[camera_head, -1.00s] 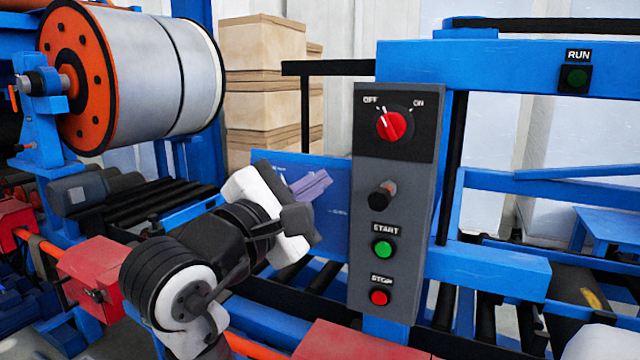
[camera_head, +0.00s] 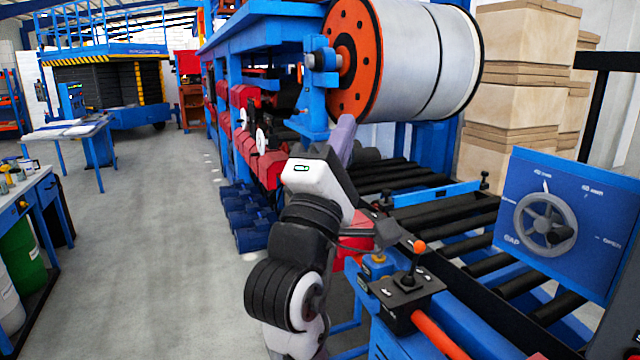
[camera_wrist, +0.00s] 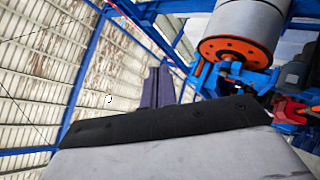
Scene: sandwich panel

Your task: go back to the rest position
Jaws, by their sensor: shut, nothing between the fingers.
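My gripper (camera_head: 345,138) is at the middle of the head view, raised at the end of my bent arm. Its purple fingers are together, point upward and hold nothing. In the head view they stand in front of the machine, just left of and below the big roll. In the wrist view my gripper (camera_wrist: 158,88) points up toward the roof, with the roll to its right.
A metal roll with an orange end disc (camera_head: 352,60) hangs close by. A joystick box (camera_head: 408,290) and a blue panel with a handwheel (camera_head: 560,220) stand at the right. The grey floor (camera_head: 150,230) at the left is clear; a workbench (camera_head: 35,195) stands at the far left.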

